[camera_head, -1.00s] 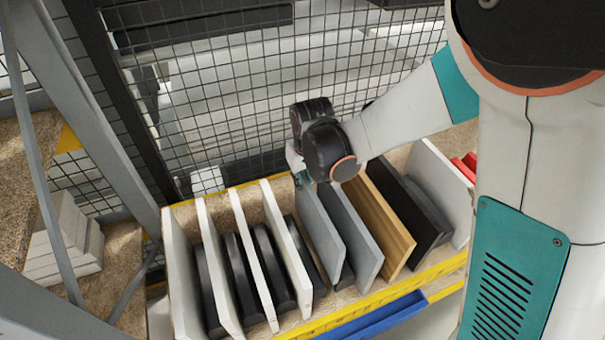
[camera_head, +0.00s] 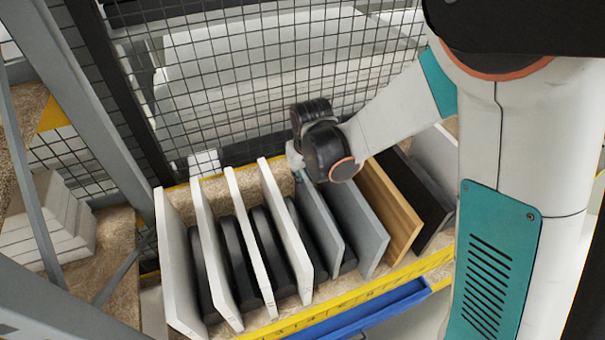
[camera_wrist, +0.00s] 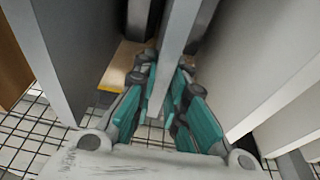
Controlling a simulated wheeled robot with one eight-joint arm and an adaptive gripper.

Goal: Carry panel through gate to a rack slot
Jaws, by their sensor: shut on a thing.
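My gripper (camera_head: 299,176) is at the top back of a thin grey panel (camera_head: 322,228) that stands upright in the rack. In the wrist view my gripper (camera_wrist: 160,88) has its teal fingers on both sides of this grey panel (camera_wrist: 183,45) and is shut on it. The rack (camera_head: 350,300) has a yellow front edge. A white panel (camera_head: 285,220) stands to the left of the held one and another grey panel (camera_head: 358,228) to its right. The lower part of the held panel is partly hidden. I cannot make out a gate.
More white panels (camera_head: 180,262) stand at the left, with dark rounded pieces (camera_head: 233,255) between them. A wood panel (camera_head: 392,213) and a black panel (camera_head: 425,200) stand at the right. Mesh fencing (camera_head: 240,80) runs behind. Grey posts (camera_head: 80,100) and a white stack (camera_head: 55,235) are at the left.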

